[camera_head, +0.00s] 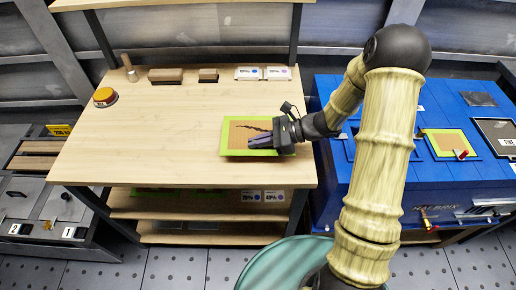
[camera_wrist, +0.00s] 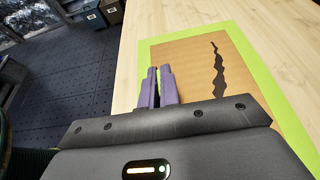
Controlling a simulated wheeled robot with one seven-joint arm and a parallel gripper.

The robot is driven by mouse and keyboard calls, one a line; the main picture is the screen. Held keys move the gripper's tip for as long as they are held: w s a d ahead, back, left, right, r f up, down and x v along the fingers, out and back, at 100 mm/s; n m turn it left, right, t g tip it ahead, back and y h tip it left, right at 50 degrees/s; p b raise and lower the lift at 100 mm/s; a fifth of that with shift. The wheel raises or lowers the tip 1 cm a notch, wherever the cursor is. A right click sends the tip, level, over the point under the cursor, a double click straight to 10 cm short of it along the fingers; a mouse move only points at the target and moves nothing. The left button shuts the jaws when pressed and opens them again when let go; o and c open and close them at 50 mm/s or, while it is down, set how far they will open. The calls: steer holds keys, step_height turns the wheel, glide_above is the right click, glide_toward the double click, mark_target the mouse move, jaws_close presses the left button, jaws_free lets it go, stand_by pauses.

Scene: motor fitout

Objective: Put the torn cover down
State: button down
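The torn cover (camera_head: 235,136) is a tan panel with a bright green border and a jagged black tear. It lies flat at the right part of the wooden bench top; I cannot tell whether it touches the wood. It also shows close up in the wrist view (camera_wrist: 195,55), its lower part hidden behind my gripper's body. My gripper (camera_head: 250,143) reaches in from the right, over the cover. Its purple fingers (camera_wrist: 159,70) are close together with a narrow dark gap, in front of the cover near its left border. Whether they pinch it is unclear.
The wooden bench (camera_head: 150,130) is largely bare left of the cover. A blue machine (camera_head: 440,185) with another green-bordered panel (camera_head: 447,142) stands right.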

mark_target(258, 149)
steer(key=shift+d+f, duration=0.1)
steer(key=shift+f, duration=1.75)
steer(key=shift+w+f, duration=0.1)
steer(key=shift+f, duration=0.05)
steer(key=c, duration=1.6)
jaws_free()
steer(key=shift+c, duration=0.2)
steer(key=shift+r, duration=0.2)
steer(key=v, duration=1.2)
